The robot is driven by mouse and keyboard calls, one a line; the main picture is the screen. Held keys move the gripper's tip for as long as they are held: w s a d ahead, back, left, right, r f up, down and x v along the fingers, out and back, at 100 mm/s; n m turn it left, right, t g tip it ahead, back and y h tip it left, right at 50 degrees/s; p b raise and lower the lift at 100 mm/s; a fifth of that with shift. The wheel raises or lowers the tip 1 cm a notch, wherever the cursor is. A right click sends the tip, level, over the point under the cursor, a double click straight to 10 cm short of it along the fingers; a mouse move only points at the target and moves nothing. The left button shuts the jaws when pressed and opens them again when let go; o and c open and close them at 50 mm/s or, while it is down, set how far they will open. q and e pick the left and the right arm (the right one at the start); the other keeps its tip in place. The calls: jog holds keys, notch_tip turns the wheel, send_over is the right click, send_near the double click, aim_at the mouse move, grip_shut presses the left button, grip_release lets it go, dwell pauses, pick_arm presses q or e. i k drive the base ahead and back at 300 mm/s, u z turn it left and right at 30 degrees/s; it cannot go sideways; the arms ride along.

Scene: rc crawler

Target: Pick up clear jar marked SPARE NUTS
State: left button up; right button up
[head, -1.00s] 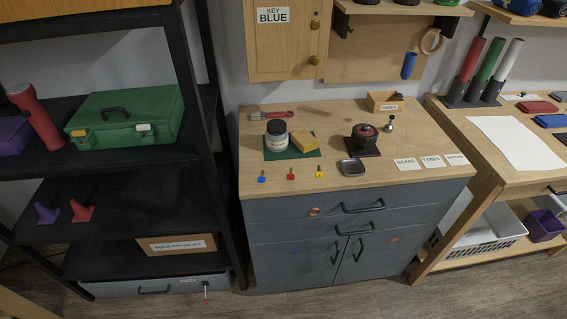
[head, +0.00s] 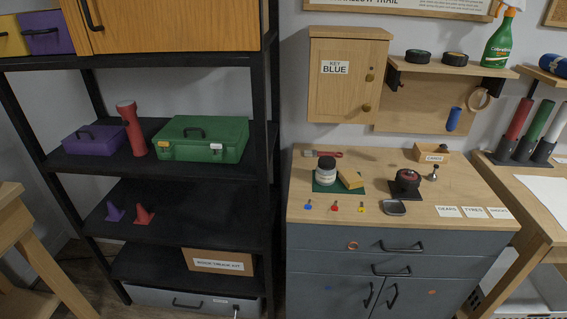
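A small jar with a dark lid (head: 326,171) stands upright on a green mat (head: 322,188) on the wooden top of the grey cabinet. Its body looks whitish or clear with a pale label. The label is too small to read, so I cannot tell whether it says SPARE NUTS. A yellow-tan block (head: 351,178) is right beside the jar on its right. Neither of my grippers is in view.
A red-handled brush (head: 322,154) lies behind the jar. Small coloured keys (head: 334,206) lie in front. A dark round part (head: 407,181) and a small tray (head: 394,208) are to the right. A black shelf rack (head: 265,130) holding a green toolbox (head: 205,139) stands left.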

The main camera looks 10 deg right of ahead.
aim_at(324, 177)
jog(key=u, duration=0.3)
jog(key=i, duration=0.9)
jog(key=z, duration=0.15)
